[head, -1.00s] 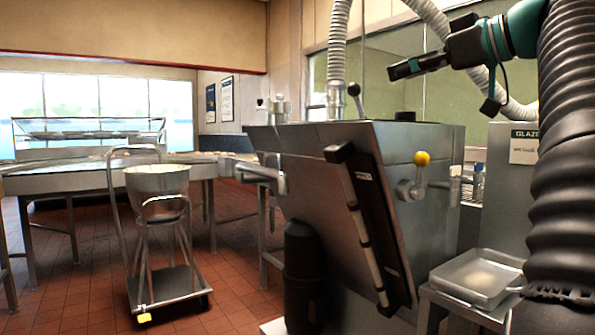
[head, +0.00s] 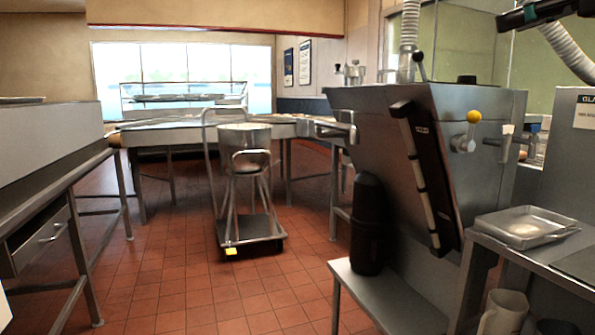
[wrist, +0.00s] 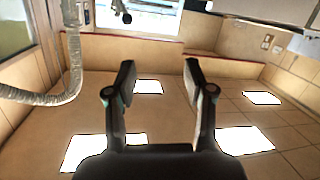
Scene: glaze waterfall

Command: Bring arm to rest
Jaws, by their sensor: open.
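My gripper (wrist: 158,80) shows in the wrist view with its two dark fingers spread apart and nothing between them. Behind it are the ceiling with bright light panels and the upper walls, so the wrist camera looks upward. In the head view only a dark part of my arm shows at the top right edge, above the glaze machine; the fingertips cannot be made out there.
A steel glaze machine (head: 400,130) with a yellow-knobbed lever stands right of centre. A metal tray (head: 525,228) lies on a side table at right. A trolley with a steel pot (head: 244,137) stands mid-floor. A workbench (head: 60,140) is at left.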

